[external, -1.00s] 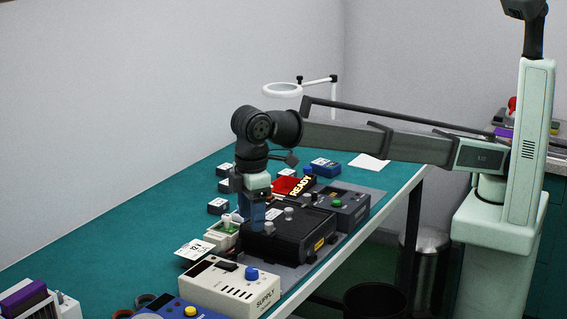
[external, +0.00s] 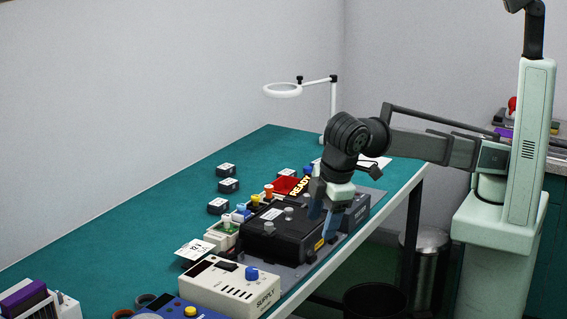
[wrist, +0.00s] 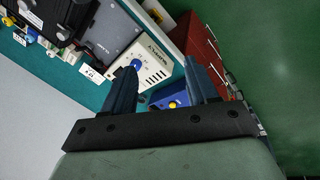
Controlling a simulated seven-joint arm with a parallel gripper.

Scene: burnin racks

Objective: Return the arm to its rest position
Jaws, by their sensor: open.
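My gripper (external: 326,206) is open and empty in the external view, above the front right edge of the black box (external: 270,236). Its two blue fingers stand apart in the wrist view (wrist: 165,85), with nothing held between them. My arm reaches in from the right, folded back partway toward its column. The black box with grey knobs on top sits on a grey mat on the teal bench.
A cream supply box (external: 228,287) stands in front, a red READY tray (external: 288,187) behind. Several small dark blocks (external: 228,185) lie on the left. A ring lamp (external: 282,90) stands at the back. Floor bins (external: 425,262) are below the bench's right edge.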

